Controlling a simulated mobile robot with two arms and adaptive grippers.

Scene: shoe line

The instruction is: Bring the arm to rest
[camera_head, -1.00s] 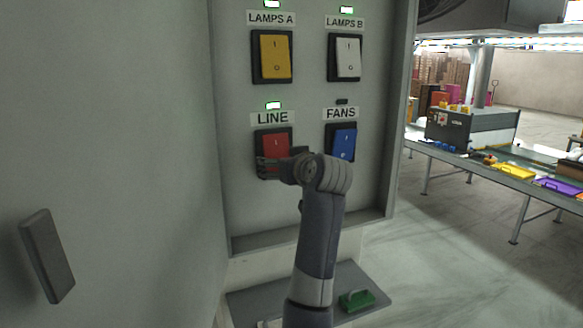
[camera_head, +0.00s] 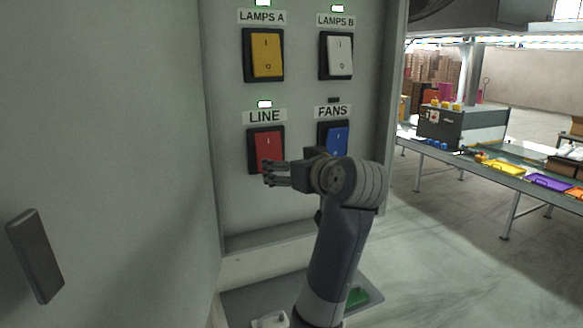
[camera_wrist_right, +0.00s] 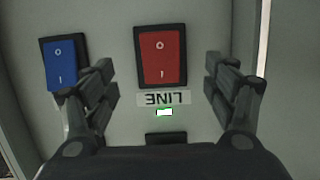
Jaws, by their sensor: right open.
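My right gripper (camera_head: 270,174) is in front of the lower part of the control panel, by the red LINE switch (camera_head: 268,148). In the right wrist view the gripper (camera_wrist_right: 163,88) is open and empty, with the red switch (camera_wrist_right: 160,57) showing between its fingers, apart from them. The LINE lamp (camera_head: 264,104) is lit green. The blue FANS switch (camera_head: 337,138) is partly hidden behind my wrist, and its lamp (camera_head: 333,100) is dark. My left gripper is not in view.
Above are the yellow LAMPS A switch (camera_head: 267,56) and the white LAMPS B switch (camera_head: 339,54), both with lit green lamps. A cabinet door with a dark handle (camera_head: 35,256) stands at left. A shelf with a green object (camera_head: 357,297) is below. A conveyor table (camera_head: 480,165) stands at right.

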